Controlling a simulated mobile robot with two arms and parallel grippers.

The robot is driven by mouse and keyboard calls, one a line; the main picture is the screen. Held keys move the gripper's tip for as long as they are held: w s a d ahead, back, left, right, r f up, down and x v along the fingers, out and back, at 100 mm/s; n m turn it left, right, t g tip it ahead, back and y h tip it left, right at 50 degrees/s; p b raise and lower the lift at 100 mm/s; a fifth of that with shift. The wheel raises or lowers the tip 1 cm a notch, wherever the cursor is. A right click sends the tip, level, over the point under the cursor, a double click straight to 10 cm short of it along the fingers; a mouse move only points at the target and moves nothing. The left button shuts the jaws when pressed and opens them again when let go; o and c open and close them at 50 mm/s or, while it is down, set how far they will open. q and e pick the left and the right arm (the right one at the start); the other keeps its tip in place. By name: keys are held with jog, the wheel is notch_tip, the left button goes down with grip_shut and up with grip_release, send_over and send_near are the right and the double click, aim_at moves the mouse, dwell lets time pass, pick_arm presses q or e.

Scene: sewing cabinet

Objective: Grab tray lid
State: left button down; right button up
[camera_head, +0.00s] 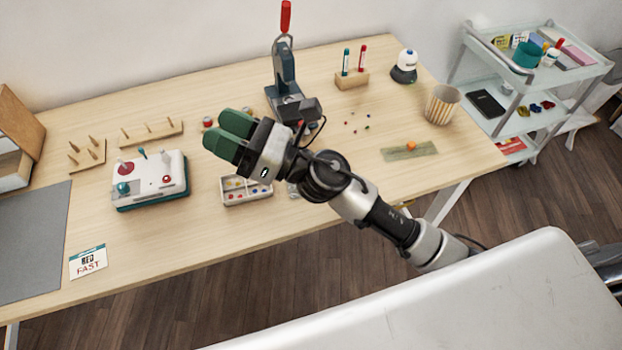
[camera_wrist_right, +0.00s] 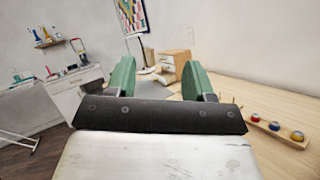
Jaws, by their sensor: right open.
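My right gripper (camera_head: 227,136) reaches in from the right and hangs above the middle of the table, its green fingers pointing left. It also shows in the right wrist view (camera_wrist_right: 159,78), with its fingers apart and nothing between them. A small white tray (camera_head: 247,202) with colored buttons in its compartments lies on the table just below the gripper in the picture. I cannot make out a separate lid; my gripper and arm hide part of the table beside the tray. My left gripper is not in view.
A white and teal box (camera_head: 150,194) with knobs stands left of the tray. A press with a red handle (camera_head: 285,62) stands behind the gripper. The front table edge is mostly clear.

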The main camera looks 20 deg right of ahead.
jog(key=s+a+f+n+g+h, duration=0.15)
jog(key=a+f+n+g, duration=0.3)
jog(key=n+g, duration=0.8)
jog(key=w+d+f+n+h, duration=0.1)
jog(key=d+f+n+h, duration=0.2)
jog(key=f+n+h, duration=0.55)
jog(key=w+d+f+n+h, duration=0.2)
jog(key=d+h, duration=0.1)
jog(key=d, duration=0.2)
jog(key=w+d+f+n+h, duration=0.2)
jog(key=d+h, duration=0.1)
jog(key=d, duration=0.3)
jog(key=w+d+f+n+h, duration=0.2)
jog(key=d+h, duration=0.1)
jog(key=d, duration=0.2)
jog(key=shift+w+d+f+n+p, duration=0.3)
jog(key=shift+w+f+p, duration=0.05)
jog(key=shift+f, duration=0.05)
jog(key=shift+w+f+p, duration=0.1)
jog(key=shift+f+p, duration=0.6)
jog(key=shift+f, duration=2.4)
jog(key=shift+c, duration=0.5)
